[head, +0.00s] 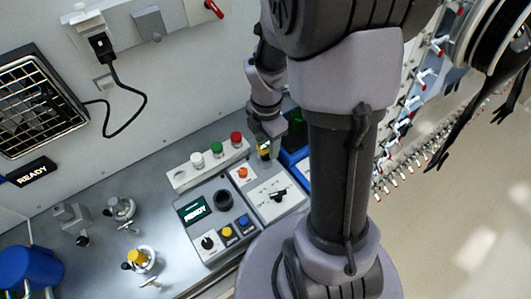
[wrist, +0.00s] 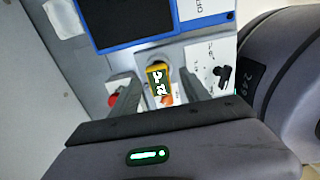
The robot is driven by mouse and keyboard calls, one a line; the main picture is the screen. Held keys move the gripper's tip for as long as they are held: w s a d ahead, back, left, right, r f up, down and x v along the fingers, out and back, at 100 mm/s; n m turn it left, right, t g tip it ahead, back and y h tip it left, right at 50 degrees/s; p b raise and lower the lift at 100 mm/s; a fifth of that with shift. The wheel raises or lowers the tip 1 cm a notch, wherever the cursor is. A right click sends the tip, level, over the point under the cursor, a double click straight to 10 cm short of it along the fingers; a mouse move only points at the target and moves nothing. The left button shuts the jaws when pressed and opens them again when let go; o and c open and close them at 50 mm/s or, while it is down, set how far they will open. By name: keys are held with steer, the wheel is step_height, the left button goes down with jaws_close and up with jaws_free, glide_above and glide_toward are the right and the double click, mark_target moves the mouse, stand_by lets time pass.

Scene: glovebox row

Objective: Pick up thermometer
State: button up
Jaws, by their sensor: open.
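The thermometer (wrist: 158,81) is a small yellow-framed device with a dark display and white characters. In the wrist view it stands between the two grey fingers of my gripper (wrist: 159,79), with a visible gap on each side. My gripper is open and holds nothing. In the head view my gripper (head: 266,136) is above the back of the control panel, and the yellow thermometer (head: 264,150) shows just below it, partly hidden. Its lower part is hidden in the wrist view.
A control panel (head: 215,242) with knobs and buttons lies below. Red, green and white buttons (head: 216,149) sit on a strip to the left. A blue-framed dark screen (wrist: 150,15) is close beyond the thermometer. The wall (head: 185,95) stands behind.

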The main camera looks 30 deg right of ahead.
step_height(320, 180, down, 2)
steer(key=shift+w+f, duration=0.1)
steer(key=shift+f, duration=0.15)
steer(key=shift+r, duration=0.1)
jaws_close()
steer(key=r, duration=0.1)
steer(key=r+p, duration=0.1)
steer(key=r, duration=0.2)
steer(key=shift+s+p, duration=0.25)
steer(key=shift+p, duration=0.15)
steer(key=s+d+b, duration=0.1)
steer(key=s+b, duration=0.1)
steer(key=s, duration=0.5)
steer(key=s+d+r+b, duration=0.1)
steer(key=s+d+b, duration=0.1)
steer(key=s, duration=0.6)
steer(key=shift+s+b, duration=0.25)
steer(key=shift+b, duration=0.3)
